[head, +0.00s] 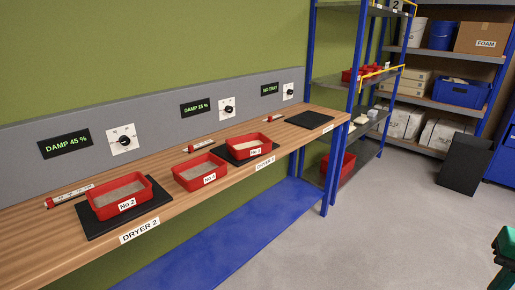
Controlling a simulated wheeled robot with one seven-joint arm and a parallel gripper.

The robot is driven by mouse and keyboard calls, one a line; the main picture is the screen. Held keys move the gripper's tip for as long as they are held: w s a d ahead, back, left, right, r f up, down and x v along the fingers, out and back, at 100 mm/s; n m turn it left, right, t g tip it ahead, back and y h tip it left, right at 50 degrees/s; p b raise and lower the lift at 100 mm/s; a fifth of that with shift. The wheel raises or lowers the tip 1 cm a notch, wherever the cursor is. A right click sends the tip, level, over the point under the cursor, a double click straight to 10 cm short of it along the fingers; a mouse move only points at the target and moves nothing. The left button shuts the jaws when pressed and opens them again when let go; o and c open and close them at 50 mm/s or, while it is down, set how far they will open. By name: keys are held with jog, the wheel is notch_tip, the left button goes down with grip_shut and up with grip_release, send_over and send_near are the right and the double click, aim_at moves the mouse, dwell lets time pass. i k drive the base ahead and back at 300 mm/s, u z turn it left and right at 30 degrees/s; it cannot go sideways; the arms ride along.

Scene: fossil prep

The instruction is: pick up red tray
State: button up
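Three red trays with pale, sandy contents stand on the wooden bench in the head view. The nearest red tray (107,213), labelled No 2, sits on a black pad (90,226) at the left. A second red tray (192,186) stands on bare wood in the middle; its label is too small to read surely. A third red tray (269,149) sits on another black pad (229,156) farther right; its label is also unclear. My gripper is not in view.
The wooden bench (40,240) has an empty black pad (310,120) at its far end. Wall displays read DAMP 45 % (65,143), DAMP 15 % (195,108) and NO TRAY (269,90). A blue-framed rack (338,150) stands beyond.

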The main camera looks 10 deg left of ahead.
aim_at(245, 146)
jog(key=i, duration=0.9)
jog(key=u, duration=0.05)
